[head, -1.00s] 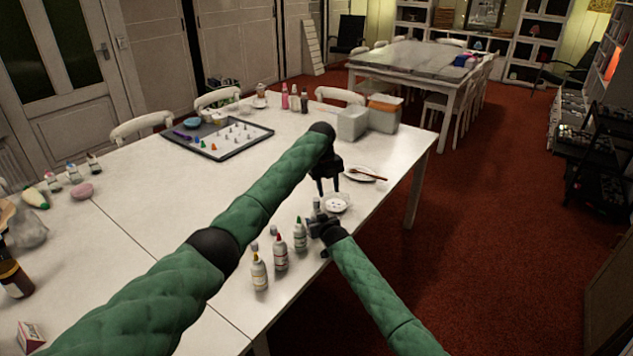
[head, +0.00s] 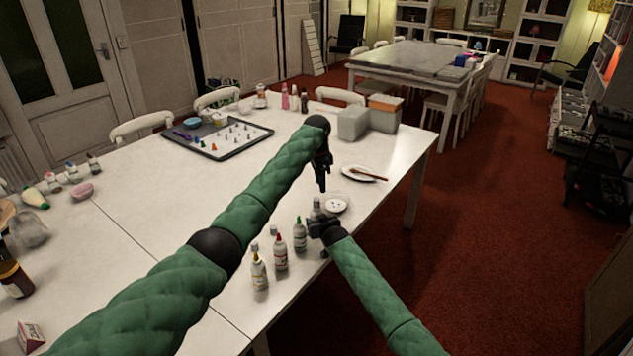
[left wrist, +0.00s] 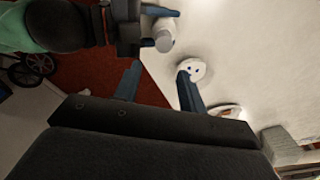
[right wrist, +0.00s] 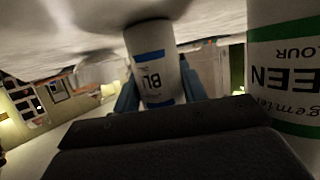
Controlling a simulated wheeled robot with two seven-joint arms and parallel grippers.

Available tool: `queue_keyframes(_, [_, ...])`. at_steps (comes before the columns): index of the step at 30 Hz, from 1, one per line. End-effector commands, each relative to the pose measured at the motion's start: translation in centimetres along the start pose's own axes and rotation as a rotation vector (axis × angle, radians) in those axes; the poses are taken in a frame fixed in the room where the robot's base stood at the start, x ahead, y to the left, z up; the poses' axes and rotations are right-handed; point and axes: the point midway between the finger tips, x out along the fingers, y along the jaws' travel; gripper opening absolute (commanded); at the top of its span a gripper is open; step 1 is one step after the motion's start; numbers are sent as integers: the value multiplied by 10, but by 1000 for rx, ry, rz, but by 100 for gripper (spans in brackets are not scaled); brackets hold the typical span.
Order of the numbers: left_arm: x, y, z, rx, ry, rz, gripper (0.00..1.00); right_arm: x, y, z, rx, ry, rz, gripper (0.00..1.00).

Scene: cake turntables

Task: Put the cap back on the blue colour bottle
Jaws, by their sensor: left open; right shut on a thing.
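The blue colour bottle (right wrist: 155,65) is white with a blue band and stands between my right gripper's fingers. My right gripper (head: 317,219) is shut on it near the table's edge. In the left wrist view the bottle's pale round top (left wrist: 163,42) faces up; I cannot make out a separate cap there. My left gripper (head: 322,187) is above the bottle and the small white dish (head: 337,205), pointing down, open and empty. Its two fingers (left wrist: 159,72) are apart in the left wrist view. I cannot identify the blue bottle's cap.
The green bottle (head: 300,235) stands close beside the held bottle, with a red-tipped bottle (head: 280,252) and a yellow-labelled bottle (head: 259,272) in a row. A plate (head: 362,174) with a brown utensil lies behind the dish. A tray (head: 218,138) stands farther back; the table's middle is clear.

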Motion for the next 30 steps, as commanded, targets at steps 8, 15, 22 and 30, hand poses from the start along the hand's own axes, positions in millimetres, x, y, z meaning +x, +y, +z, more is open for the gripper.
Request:
queue_keyframes(8, [-1,-2,6,-397,-26,-14,41,0,0,0,0,0,0,0])
queue_keyframes(15, [-2,-3,10,-741,-43,-31,41,0,0,0,0,0,0,0])
queue_keyframes(22, [-2,-2,12,-1068,-50,-44,41,0,0,0,0,0,0,0])
queue_keyframes(30, [-2,-2,13,-1374,-50,-52,41,0,0,0,0,0,0,0])
